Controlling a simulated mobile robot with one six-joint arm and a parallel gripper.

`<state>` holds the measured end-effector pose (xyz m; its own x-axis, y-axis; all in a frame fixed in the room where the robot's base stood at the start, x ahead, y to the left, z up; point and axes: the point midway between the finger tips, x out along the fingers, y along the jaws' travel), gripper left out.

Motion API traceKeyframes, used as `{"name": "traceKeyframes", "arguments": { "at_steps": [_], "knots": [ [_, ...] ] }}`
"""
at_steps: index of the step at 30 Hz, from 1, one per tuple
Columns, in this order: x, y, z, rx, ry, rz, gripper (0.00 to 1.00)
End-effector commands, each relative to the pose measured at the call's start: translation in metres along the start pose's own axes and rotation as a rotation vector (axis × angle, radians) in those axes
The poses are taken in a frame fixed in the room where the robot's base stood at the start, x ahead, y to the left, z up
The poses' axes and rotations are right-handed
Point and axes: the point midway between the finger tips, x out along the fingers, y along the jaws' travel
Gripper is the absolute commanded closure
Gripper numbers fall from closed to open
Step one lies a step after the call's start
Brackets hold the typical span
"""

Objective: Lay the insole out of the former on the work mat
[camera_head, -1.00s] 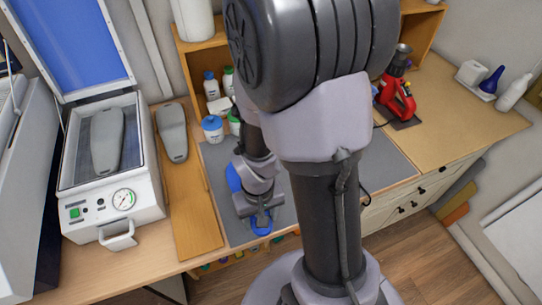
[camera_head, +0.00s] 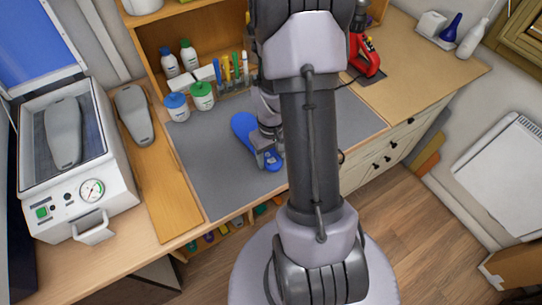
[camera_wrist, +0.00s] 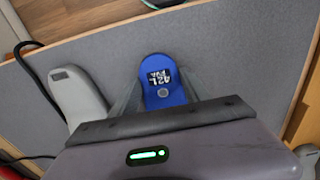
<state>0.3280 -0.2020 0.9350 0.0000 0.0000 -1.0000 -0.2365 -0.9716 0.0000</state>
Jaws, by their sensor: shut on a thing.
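The blue insole (camera_head: 243,127), marked "42L EVA", also shows in the wrist view (camera_wrist: 154,66). My gripper (camera_head: 268,157) is shut on it, with a finger along each side in the wrist view (camera_wrist: 162,97). The insole is over the grey work mat (camera_head: 205,180), low and roughly flat; I cannot tell whether it touches. The former (camera_head: 118,195) stands open at the left with a grey foot form (camera_head: 63,135) inside and no blue insole visible in it. My arm hides part of the mat and the insole's right side in the head view.
A second grey form (camera_head: 133,113) lies on the wooden board (camera_head: 172,195). Bottles, including a blue-capped jar (camera_head: 177,108), line the mat's back. A red tool (camera_head: 365,57) stands at right.

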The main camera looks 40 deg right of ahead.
Motion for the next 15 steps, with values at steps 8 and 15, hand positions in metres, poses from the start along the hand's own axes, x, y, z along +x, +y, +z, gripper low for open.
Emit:
{"name": "traceKeyframes", "arguments": {
  "at_steps": [8, 15],
  "knots": [
    [0.0027, -0.0003, 0.0, 0.0, 0.0, 0.0, 0.24],
    [0.0025, -0.0003, 0.0, 0.0, 0.0, 0.0, 0.24]
  ]
}}
